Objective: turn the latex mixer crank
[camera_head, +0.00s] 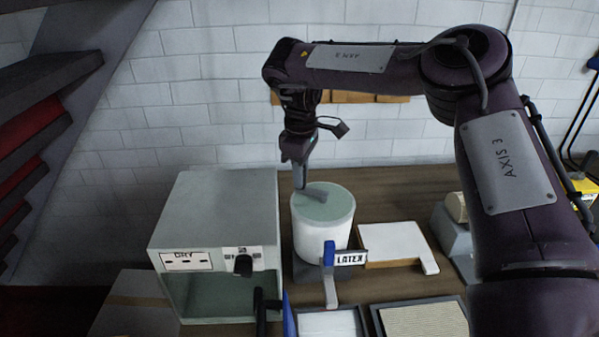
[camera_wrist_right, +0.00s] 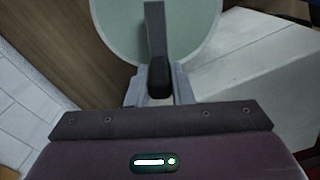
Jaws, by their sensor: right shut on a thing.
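The latex mixer (camera_head: 322,232) is a white drum with a grey-green lid, standing on the table behind a "LATEX" label. Its crank (camera_head: 314,196) is a flat grey bar lying across the lid. In the right wrist view the crank bar (camera_wrist_right: 155,30) runs over the round lid to a dark knob (camera_wrist_right: 159,78). My right gripper (camera_head: 300,186) points down at the lid's left edge. In the wrist view my right gripper (camera_wrist_right: 160,90) has its fingers on both sides of the knob, shut on it. My left gripper is not in view.
A grey "DRY" box (camera_head: 215,215) with an open front stands close left of the mixer. A pale slab (camera_head: 393,243) and a ribbed tray (camera_head: 424,319) lie to the right. A white brick wall is behind.

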